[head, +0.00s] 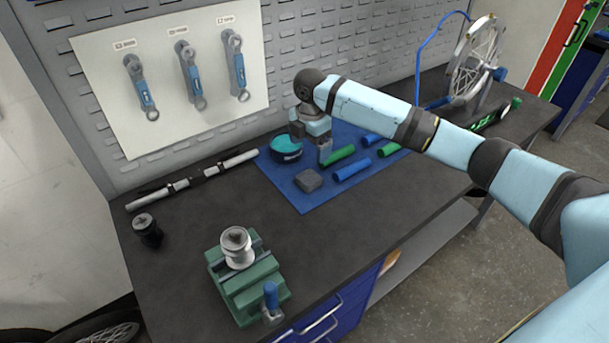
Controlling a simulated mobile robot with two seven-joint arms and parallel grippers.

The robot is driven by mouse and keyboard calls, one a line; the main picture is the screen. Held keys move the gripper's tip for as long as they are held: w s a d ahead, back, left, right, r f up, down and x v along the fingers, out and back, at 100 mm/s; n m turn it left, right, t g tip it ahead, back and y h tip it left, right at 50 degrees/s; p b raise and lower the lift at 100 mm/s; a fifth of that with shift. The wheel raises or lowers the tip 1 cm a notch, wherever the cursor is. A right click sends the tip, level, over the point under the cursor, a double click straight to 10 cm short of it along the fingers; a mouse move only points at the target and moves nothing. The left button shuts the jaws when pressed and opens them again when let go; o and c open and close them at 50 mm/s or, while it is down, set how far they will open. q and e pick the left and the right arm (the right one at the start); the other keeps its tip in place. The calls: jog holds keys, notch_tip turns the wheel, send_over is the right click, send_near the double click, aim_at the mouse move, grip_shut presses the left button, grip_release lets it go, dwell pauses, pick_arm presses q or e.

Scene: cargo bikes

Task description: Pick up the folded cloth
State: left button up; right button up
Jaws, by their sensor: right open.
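The folded cloth (308,181) is a small grey pad lying on the near left part of the blue mat (305,203), on the dark workbench. My right gripper (311,146) points down over the mat with its two fingers apart and nothing visible between them. In the picture it is just above and beyond the cloth, not touching it as far as I can see. One finger overlaps the round teal-topped tin (284,149). My left gripper is out of view.
Several green and blue grips (351,170) lie on the mat to the right of the cloth. The bench between vise and mat is clear.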

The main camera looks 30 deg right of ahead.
send_over(309, 176)
notch_tip(309, 176, down, 6)
jog(key=shift+s+r, duration=0.1)
jog(key=shift+r, duration=0.1)
jog(key=shift+a+f, duration=0.1)
jog(key=shift+f, duration=2.7)
jog(key=c, duration=1)
